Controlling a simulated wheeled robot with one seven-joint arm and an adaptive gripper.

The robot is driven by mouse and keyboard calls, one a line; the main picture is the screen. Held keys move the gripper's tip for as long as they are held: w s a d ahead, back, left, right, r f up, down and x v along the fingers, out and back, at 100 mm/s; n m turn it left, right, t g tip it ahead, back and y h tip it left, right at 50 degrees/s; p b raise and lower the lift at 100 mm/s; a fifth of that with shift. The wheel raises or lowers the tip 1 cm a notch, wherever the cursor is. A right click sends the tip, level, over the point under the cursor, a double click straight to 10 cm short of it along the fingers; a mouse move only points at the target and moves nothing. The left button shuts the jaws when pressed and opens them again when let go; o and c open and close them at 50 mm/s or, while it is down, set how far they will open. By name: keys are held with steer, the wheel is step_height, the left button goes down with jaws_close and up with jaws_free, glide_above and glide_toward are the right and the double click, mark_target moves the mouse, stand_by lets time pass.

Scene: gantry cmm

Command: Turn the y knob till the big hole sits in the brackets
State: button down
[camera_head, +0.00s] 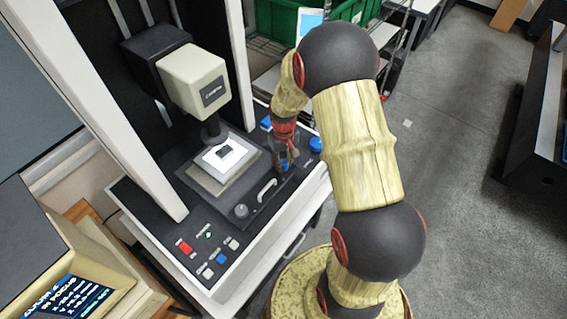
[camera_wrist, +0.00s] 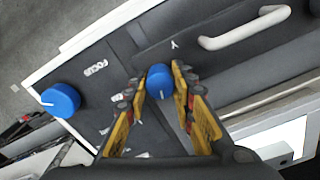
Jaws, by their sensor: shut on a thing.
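The blue y knob (camera_wrist: 159,80) sits between the fingers of my gripper (camera_wrist: 160,88), with the letter Y on the dark panel just above it in the wrist view. A white pointer line shows on the knob face. My gripper is shut on the knob; in the head view the gripper (camera_head: 285,153) is over the front of the machine, partly hiding the knob. The white plate (camera_head: 226,154) with a dark patch lies on the stage below the cream measuring head (camera_head: 194,78). I cannot make out the big hole or the brackets.
A second blue knob, marked FOCUS (camera_wrist: 61,100), stands beside my gripper. A pale handle (camera_head: 266,190) and a grey knob (camera_head: 241,211) are on the stage front. Coloured buttons (camera_head: 186,247) lie nearer. A monitor (camera_head: 68,298) shows text at lower left.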

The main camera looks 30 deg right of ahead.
mark_target(284, 162)
steer(key=shift+m, duration=0.6)
steer(key=c, duration=1.5)
jaws_free()
steer(key=shift+r, duration=0.1)
step_height(284, 162, up, 12)
